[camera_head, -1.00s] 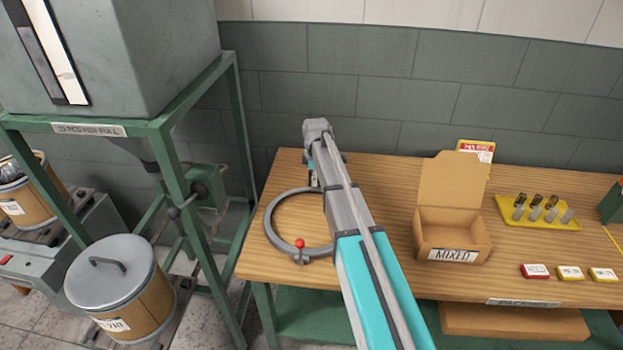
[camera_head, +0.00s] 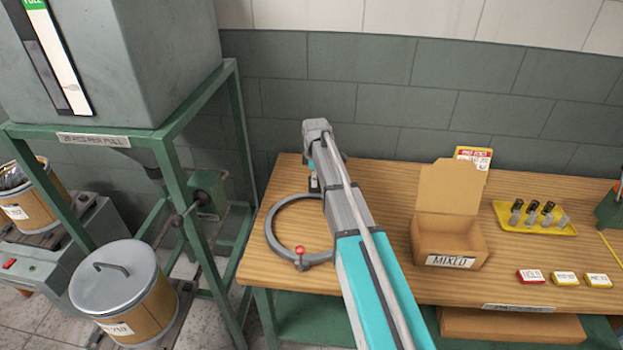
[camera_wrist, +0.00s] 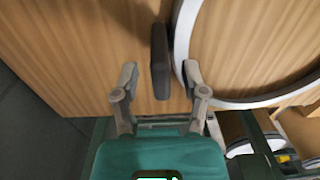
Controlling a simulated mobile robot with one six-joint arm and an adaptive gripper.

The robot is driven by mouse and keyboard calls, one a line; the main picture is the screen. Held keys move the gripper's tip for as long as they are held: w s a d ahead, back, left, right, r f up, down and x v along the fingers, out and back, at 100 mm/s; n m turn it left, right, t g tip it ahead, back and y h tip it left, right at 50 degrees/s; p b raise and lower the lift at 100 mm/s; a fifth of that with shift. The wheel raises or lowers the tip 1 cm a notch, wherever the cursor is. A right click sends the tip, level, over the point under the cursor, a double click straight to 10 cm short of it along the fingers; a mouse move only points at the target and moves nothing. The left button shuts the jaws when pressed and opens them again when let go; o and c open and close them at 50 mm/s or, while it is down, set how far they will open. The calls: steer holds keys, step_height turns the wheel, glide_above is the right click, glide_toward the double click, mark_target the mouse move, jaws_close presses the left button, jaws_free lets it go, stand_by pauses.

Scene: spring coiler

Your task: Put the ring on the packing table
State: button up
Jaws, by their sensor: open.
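The grey ring (camera_head: 273,229) lies at the left end of the wooden packing table (camera_head: 385,245), with a red-knobbed clamp on its near side. My arm covers part of its right side. My gripper (camera_head: 314,184) points down at the ring's far side and is mostly hidden by my arm. In the wrist view my gripper (camera_wrist: 160,78) is open, with a dark upright bar (camera_wrist: 160,60) between its fingers. The ring's band (camera_wrist: 183,40) is right of that bar, close to the right fingertip. I cannot tell whether the bar belongs to the ring.
An open box marked MIXED (camera_head: 450,235) stands right of my arm. A yellow tray (camera_head: 530,218) with small parts and several small labelled boxes (camera_head: 564,278) are farther right. A green hopper frame (camera_head: 190,190) and a lidded drum (camera_head: 122,295) stand left of the table.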

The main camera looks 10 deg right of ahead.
steer(key=shift+w+r+p, duration=0.15)
steer(key=shift+r+p, duration=4.35)
steer(key=shift+r, duration=0.3)
steer(key=shift+s, duration=0.25)
steer(key=s+m, duration=1.4)
steer(key=s, duration=1.4)
steer(key=shift+a, duration=0.3)
steer(key=shift+w+a, duration=0.1)
